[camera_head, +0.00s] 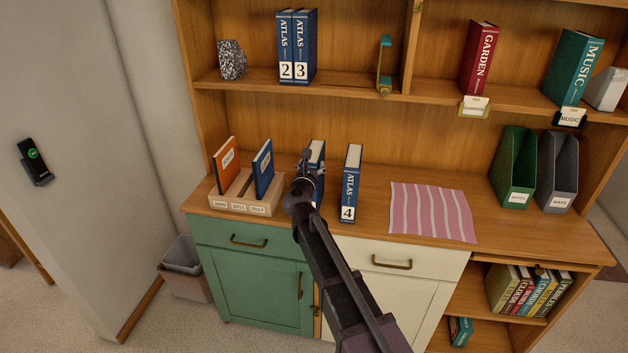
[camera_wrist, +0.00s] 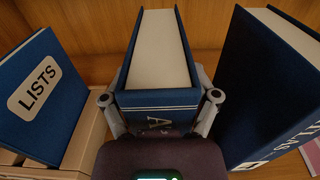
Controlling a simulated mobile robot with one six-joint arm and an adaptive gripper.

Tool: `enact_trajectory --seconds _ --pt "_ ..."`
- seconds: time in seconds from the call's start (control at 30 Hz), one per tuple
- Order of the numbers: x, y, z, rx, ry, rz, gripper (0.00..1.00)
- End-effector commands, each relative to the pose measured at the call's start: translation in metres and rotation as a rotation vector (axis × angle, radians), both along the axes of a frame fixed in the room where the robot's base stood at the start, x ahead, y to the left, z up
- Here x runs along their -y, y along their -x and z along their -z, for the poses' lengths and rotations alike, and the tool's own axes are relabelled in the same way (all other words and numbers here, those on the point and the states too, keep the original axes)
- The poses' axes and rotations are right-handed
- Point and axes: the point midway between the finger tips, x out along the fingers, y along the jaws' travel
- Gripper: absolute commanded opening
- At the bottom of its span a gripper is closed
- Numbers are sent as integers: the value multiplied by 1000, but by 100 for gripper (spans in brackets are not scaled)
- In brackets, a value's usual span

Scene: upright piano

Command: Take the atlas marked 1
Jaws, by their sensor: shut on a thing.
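A blue atlas (camera_head: 317,152) stands upright on the counter, or very close to it, behind my gripper. Its number is hidden by my gripper (camera_head: 306,165) in the head view. In the wrist view the fingers of my gripper (camera_wrist: 160,98) are shut on both sides of this atlas (camera_wrist: 158,55), whose pale top and a letter A on the spine show. The atlas marked 4 (camera_head: 351,182) stands just to its right, apart from it. The atlases marked 2 (camera_head: 286,45) and 3 (camera_head: 304,45) stand together on the upper shelf.
A wooden sorter (camera_head: 259,205) with an orange book (camera_head: 226,165) and a blue lists book (camera_head: 263,166) stands close left. A striped cloth (camera_head: 432,211) lies right. A green-brass bookend (camera_head: 384,65) and speckled bookend (camera_head: 232,59) stand on the upper shelf, with room between.

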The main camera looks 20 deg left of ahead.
Motion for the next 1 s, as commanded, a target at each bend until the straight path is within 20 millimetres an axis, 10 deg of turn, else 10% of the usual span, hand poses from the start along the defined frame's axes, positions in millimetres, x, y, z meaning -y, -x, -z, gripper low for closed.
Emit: enact_trajectory --seconds 1.0 --pt "0 0 -39 1 1 0 8"
